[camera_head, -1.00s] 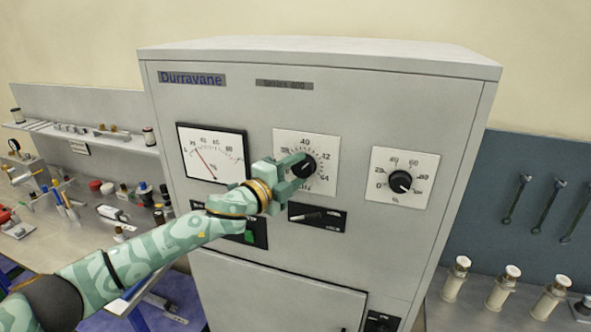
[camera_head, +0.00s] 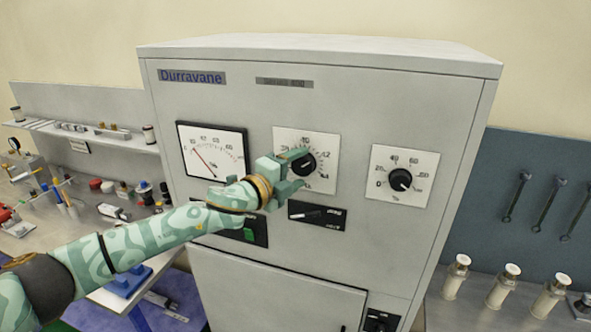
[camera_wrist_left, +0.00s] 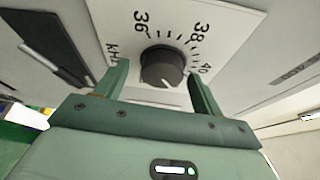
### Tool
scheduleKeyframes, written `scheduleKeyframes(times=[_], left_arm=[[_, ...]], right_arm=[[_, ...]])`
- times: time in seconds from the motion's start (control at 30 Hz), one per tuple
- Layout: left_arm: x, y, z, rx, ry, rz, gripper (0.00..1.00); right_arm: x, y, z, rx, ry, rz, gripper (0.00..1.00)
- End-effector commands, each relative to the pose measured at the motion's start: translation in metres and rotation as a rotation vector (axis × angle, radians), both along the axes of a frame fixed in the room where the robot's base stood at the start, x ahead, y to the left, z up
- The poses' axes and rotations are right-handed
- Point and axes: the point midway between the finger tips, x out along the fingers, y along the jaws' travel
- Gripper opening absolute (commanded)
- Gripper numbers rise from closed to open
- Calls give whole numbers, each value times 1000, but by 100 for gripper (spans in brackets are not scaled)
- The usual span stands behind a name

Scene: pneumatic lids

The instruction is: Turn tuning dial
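The tuning dial is a round black knob (camera_head: 304,163) on a white square plate (camera_head: 325,146) marked in kHz, in the middle of the cabinet front. It also shows in the left wrist view (camera_wrist_left: 162,67), with 36, 38 and 40 legible around it. My left gripper (camera_head: 297,171) is at the dial, one finger at its upper left and one below it. In the left wrist view the gripper (camera_wrist_left: 160,74) is open, with the knob between or just beyond the fingertips and a gap on each side. My right gripper is out of view.
A needle meter (camera_head: 211,152) is left of the dial, a percent knob (camera_head: 400,180) right of it. A black switch panel (camera_head: 317,216) sits just below the dial. A cluttered bench (camera_head: 110,195) stands left; wrenches hang on a blue board (camera_head: 540,195) at right.

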Motion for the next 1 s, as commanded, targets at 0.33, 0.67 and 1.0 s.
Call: scheduleKeyframes(times=[0.33, 0.67, 1.0], left_arm=[[-4, 4, 1, -2, -2, 0, 67], [-61, 54, 0, 0, -1, 1, 67], [-115, 99, 4, 0, 0, 1, 67]], right_arm=[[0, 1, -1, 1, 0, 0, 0], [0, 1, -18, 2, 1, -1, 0], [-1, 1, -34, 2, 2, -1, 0]])
